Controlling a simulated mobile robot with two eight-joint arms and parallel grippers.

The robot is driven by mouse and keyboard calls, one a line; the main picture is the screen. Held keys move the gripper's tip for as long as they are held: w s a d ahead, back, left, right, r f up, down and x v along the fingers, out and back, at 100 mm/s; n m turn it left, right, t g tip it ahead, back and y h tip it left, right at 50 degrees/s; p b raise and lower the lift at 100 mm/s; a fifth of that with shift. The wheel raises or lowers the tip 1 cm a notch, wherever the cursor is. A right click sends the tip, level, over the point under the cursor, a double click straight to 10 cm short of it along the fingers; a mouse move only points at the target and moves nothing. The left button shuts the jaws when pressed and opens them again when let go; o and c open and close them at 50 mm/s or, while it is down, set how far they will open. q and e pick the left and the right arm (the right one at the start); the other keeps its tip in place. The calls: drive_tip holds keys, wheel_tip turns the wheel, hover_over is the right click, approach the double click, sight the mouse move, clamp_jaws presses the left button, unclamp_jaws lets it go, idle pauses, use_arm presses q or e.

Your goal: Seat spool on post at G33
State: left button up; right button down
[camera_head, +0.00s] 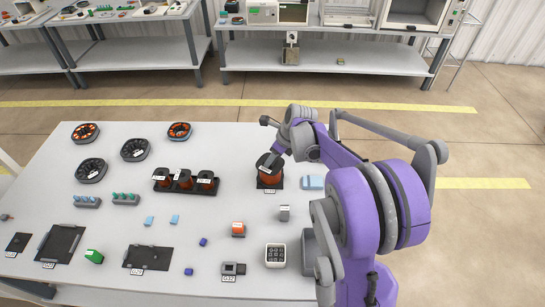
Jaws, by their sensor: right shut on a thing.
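A copper-coloured spool with dark flanges (266,177) is upright at the black base plate (280,186) right of the table's middle. A small label (269,191) stands at the plate's front edge; its text is too small to read surely. My right gripper (274,160) comes down from the upper right and is shut on the spool's top. The post is hidden, and I cannot tell whether the spool rests fully down on the plate. My left gripper is not in view.
Several black ring-shaped parts (90,171) are at the back left. An orange block (238,229) and a grey block (284,213) stand in front.

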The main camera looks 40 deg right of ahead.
drive_tip(key=shift+f, duration=0.1)
drive_tip(key=shift+c, duration=1.6)
unclamp_jaws()
drive_tip(key=shift+p+v, duration=1.4)
drive_tip(key=shift+v, duration=1.2)
drive_tip(key=v, duration=1)
drive_tip(key=shift+s+r, duration=0.2)
drive_tip(key=shift+r, duration=0.2)
